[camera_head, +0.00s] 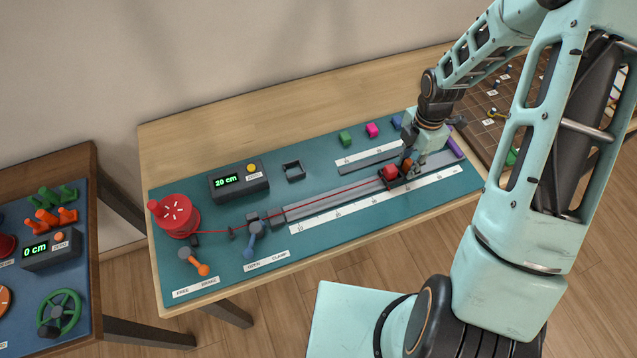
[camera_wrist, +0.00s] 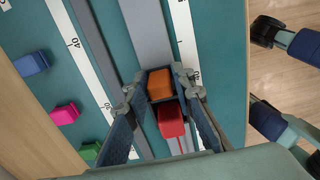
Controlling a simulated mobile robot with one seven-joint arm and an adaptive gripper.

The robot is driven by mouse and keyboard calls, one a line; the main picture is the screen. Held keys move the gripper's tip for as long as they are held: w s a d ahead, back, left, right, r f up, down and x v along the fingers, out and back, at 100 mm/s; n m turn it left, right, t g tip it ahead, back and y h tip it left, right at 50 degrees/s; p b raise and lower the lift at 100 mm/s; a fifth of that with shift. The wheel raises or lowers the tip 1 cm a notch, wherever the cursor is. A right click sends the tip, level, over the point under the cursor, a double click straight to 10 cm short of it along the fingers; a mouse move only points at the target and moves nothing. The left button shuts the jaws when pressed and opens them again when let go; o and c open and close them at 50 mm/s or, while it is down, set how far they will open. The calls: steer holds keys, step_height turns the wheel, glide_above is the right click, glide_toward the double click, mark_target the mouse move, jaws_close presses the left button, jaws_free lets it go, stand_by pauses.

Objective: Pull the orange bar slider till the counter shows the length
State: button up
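The slider carriage (camera_head: 396,178) sits near the right end of a grey rail (camera_head: 335,198) and carries a red block and an orange bar. The orange bar (camera_wrist: 160,85) stands between my fingers in the wrist view, with the red block (camera_wrist: 171,121) just below it. My gripper (camera_wrist: 157,74) is low over the carriage, its fingers on either side of the bar; narrow gaps seem to show beside the bar. The counter (camera_head: 226,182) reads 20 cm in green digits. A red cord runs from the red spool (camera_head: 177,217) to the carriage.
A clamp with a blue lever (camera_head: 254,238) and a brake with an orange lever (camera_head: 194,261) are at the mat's left. Green (camera_head: 345,139), pink (camera_head: 372,130) and blue blocks stand behind the rail. White printed scales flank the rail.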

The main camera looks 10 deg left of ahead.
mark_target(410, 162)
steer(key=shift+o, duration=1.1)
steer(key=shift+r+p, duration=2.55)
steer(key=shift+r, duration=0.95)
